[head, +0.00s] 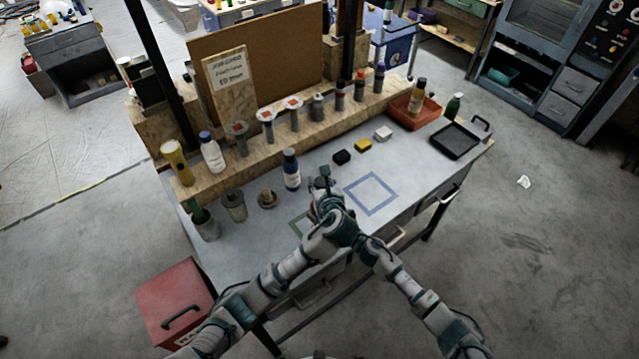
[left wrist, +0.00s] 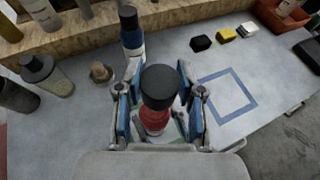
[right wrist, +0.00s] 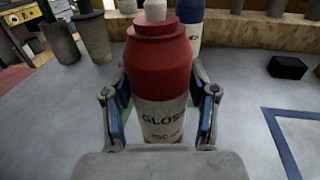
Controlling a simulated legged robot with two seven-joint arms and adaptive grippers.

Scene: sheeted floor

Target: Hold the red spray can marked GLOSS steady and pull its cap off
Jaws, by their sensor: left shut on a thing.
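The red spray can (right wrist: 160,75) with a white band reading GLOSS stands upright between the fingers of my right gripper (right wrist: 160,95), which looks shut around its body. A white nozzle (right wrist: 155,10) shows bare on its top. In the left wrist view a dark round cap (left wrist: 159,86) sits between the fingertips of my left gripper (left wrist: 158,78), which is shut on it. The red can (left wrist: 154,121) shows below the cap; the gap between them is hard to judge. In the head view my left gripper (head: 324,188) is over the bench, and my arms mostly hide the can and right gripper.
A blue taped square (head: 371,194) to the right is empty. Black, yellow and white blocks (head: 362,146) lie behind it.

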